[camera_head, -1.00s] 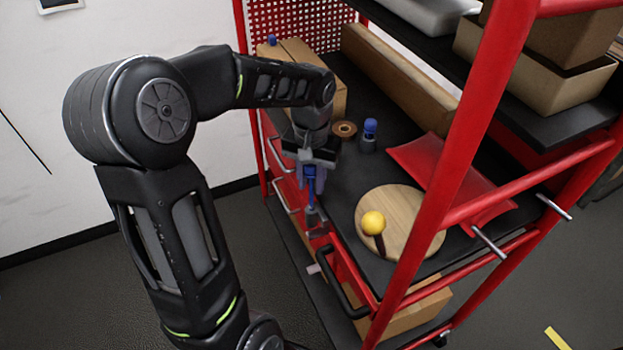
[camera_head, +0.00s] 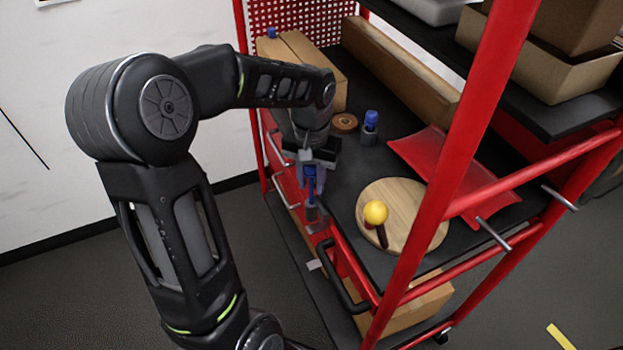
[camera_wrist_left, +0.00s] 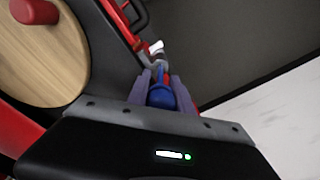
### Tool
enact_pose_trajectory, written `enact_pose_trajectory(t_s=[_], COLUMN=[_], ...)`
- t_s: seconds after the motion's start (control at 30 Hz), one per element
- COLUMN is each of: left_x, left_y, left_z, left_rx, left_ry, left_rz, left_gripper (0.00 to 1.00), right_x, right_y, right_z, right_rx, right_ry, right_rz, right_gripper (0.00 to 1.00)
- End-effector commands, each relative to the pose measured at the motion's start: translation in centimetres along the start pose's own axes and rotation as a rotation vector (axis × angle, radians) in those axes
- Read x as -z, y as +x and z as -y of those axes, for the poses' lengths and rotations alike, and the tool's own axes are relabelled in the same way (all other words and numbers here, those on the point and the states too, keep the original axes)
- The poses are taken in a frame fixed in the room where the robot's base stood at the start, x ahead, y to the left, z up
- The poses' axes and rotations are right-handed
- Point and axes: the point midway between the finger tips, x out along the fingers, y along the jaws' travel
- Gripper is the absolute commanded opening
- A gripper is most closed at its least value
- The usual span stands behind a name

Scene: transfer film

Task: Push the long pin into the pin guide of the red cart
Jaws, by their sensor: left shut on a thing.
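The red cart (camera_head: 497,68) stands on the right of the head view, with a dark middle shelf. My left gripper (camera_head: 311,182) is at the shelf's left edge, pointing down. It is shut on a blue-topped pin (camera_head: 311,175), held upright. In the left wrist view the pin's blue head (camera_wrist_left: 161,97) sits between the two fingers of the gripper (camera_wrist_left: 163,88). A grey piece (camera_head: 313,213) shows below the pin at the cart's side; I cannot tell whether the pin tip is inside it. My right gripper is not in view.
A second blue-topped piece (camera_head: 370,127), a brown ring (camera_head: 344,122), a red tray (camera_head: 423,150) and long boxes (camera_head: 395,68) stand nearby. A black handle (camera_head: 343,287) juts from the cart's side.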

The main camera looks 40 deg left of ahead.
Motion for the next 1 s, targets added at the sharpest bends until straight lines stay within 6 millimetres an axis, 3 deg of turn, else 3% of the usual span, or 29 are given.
enact_pose_trajectory(t_s=[0.23,0.27,0.57,0.87,1.0], left_x=[0.0,0.0,0.0,0.0,0.1], left_y=[0.7,0.7,0.6,0.5,-0.4], left_z=[0.0,0.0,0.0,0.0,0.0], left_rx=[0.000,0.000,0.000,0.000,0.000], left_ry=[0.000,0.000,0.000,0.000,0.000], left_rz=[0.000,0.000,0.000,0.000,-0.003], left_gripper=[0.00,0.27,0.52,0.52,0.52], right_x=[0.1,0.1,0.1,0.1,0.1], right_y=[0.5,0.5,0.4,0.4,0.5], right_z=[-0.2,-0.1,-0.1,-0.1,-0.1], right_rx=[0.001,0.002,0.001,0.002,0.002], right_ry=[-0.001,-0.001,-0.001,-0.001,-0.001], right_rz=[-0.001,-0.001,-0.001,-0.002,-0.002], right_gripper=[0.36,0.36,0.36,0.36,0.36])
